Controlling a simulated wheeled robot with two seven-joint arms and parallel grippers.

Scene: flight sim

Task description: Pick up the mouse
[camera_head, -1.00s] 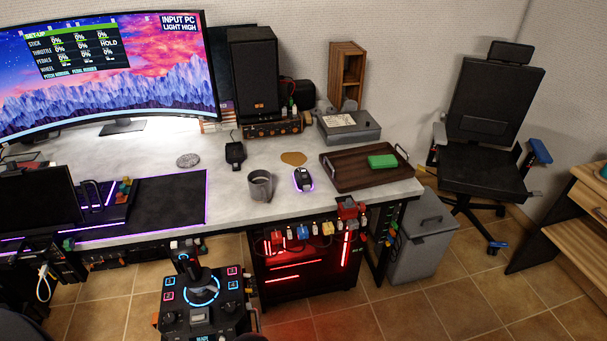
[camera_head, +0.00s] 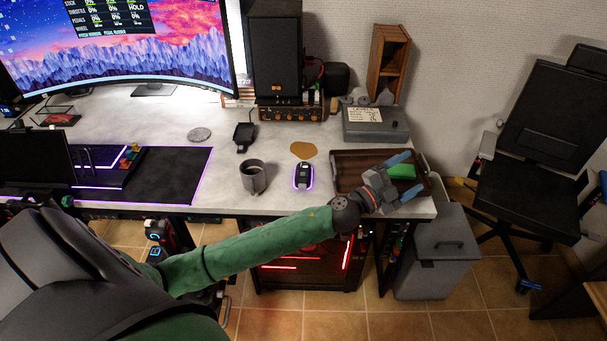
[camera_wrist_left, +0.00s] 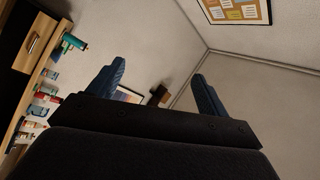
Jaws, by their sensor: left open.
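The mouse (camera_head: 303,177) is black with a purple glowing rim. It sits on the grey desk in the head view, right of the grey mug and left of the brown tray. My left gripper (camera_head: 405,176) is open and empty, to the right of the mouse. In the head view it appears over the tray, and its blue fingers are spread. The left wrist view shows the open fingers (camera_wrist_left: 155,85) with nothing between them; the mouse is not in that view. My right gripper is not in view.
The mug (camera_head: 253,177) stands close to the mouse. The brown tray (camera_head: 345,160) holds a green block (camera_head: 403,171). A tan coaster (camera_head: 303,150) lies behind the mouse. A grey box (camera_head: 376,124) and a speaker (camera_head: 275,60) stand at the back.

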